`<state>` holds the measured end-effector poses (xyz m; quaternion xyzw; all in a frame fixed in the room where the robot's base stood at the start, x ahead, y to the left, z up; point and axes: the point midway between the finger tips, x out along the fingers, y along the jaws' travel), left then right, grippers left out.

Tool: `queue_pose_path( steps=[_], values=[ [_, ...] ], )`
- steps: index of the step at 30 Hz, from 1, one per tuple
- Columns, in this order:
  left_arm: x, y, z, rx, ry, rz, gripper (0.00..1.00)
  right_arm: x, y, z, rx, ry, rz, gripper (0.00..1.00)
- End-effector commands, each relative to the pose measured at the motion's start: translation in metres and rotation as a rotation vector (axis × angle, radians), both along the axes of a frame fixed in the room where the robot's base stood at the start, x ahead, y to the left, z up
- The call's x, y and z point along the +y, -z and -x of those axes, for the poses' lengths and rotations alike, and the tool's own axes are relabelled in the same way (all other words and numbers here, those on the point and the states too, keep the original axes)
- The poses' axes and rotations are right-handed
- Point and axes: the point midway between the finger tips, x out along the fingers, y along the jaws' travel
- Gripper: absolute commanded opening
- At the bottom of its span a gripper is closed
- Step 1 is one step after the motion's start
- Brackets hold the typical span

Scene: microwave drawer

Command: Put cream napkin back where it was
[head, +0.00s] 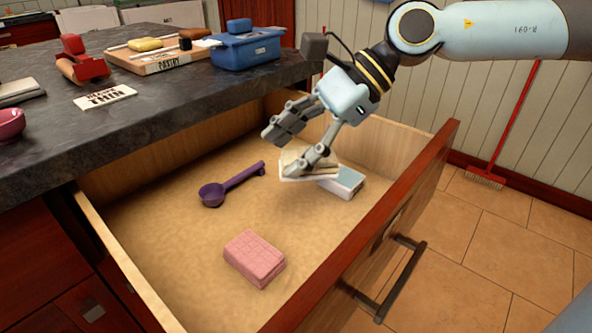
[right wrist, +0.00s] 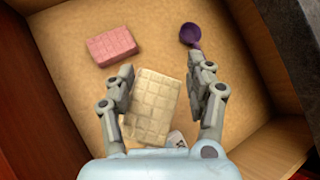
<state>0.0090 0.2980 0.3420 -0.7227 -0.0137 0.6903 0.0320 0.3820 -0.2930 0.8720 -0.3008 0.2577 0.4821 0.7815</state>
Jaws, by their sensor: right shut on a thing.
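The cream napkin (head: 308,163) is a folded, quilted block inside the open drawer (head: 150,222). It also shows in the right wrist view (right wrist: 152,108), between the fingers. My right gripper (head: 292,145) reaches down into the drawer from the upper right and is shut on the napkin; it also shows in the right wrist view (right wrist: 165,85). In the head view the napkin overlaps a small light-blue and white box (head: 345,183); I cannot tell whether they touch. My left gripper is not in view.
In the drawer lie a purple scoop (head: 230,186) and a pink napkin (head: 254,258), with bare floor around them. The dark counter (head: 150,120) above holds a blue container (head: 246,50), a wooden pastry board (head: 165,62) and a red tool (head: 81,62). The drawer front (head: 385,220) rises at right.

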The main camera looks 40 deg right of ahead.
Motion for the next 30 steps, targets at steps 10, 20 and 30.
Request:
queue_pose_path(
  steps=[10, 20, 30],
  values=[
    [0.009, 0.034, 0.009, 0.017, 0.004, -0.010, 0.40, 0.004, 0.059, 0.002, -0.014, -0.010, -0.010, 0.03],
    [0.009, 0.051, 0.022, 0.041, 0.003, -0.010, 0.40, 0.004, 0.098, 0.001, -0.013, -0.008, -0.011, 0.03],
    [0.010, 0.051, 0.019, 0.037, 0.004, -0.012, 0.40, 0.004, 0.100, 0.001, -0.014, -0.010, -0.009, 0.03]
  ],
)
